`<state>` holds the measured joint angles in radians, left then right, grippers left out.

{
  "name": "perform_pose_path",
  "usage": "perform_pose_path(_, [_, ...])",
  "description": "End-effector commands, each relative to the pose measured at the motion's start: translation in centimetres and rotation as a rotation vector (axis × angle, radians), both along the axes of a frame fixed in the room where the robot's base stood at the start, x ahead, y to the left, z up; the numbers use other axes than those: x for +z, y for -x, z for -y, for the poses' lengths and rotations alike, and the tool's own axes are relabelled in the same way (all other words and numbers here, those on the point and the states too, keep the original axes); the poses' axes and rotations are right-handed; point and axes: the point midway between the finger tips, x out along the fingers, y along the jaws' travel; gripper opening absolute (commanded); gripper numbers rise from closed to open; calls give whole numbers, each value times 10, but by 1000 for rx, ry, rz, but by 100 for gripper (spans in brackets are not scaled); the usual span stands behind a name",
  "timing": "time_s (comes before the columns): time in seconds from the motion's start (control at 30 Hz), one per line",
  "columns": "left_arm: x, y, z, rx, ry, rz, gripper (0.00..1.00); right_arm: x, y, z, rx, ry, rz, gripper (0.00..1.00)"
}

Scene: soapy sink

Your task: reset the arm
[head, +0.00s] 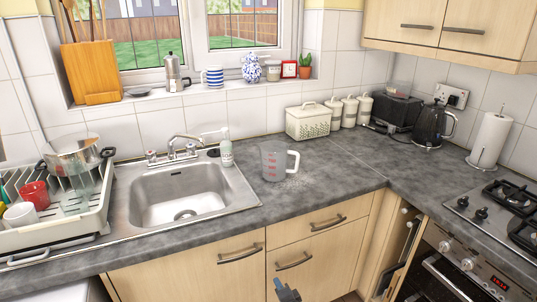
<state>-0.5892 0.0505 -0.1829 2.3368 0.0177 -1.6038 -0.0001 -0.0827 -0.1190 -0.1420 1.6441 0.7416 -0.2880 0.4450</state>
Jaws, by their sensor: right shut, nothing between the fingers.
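My right gripper (284,288) shows at the bottom edge of the head view, in front of the lower cabinet doors. It is small and dark, shut, with nothing held in it. It is well below the worktop and apart from the things on it. Most of my right arm is out of the picture. My left gripper is not in view.
A clear measuring jug (273,164) stands on the grey worktop (335,190), right of the empty-looking sink (180,197). A dish rack (92,216) holds a pot and mugs at left. Cabinet handles (294,260) stick out behind my gripper. A hob (500,205) lies right.

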Motion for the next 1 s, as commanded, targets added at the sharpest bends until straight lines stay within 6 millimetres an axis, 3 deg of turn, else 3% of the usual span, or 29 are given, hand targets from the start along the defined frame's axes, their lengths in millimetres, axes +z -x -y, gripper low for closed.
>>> perform_pose_path(0.2, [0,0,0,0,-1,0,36,9,23,-24,266,293,-66,0])
perform_pose_path(0.37, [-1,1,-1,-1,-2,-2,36,24,48,-22,445,529,-113,0])
perform_pose_path(0.57, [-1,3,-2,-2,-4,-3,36,32,106,7,633,810,-230,0])
perform_pose_path(0.7, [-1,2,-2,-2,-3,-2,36,35,161,39,730,969,-346,0])
perform_pose_path(1.0, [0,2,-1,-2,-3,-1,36,45,273,96,793,1138,-550,0])
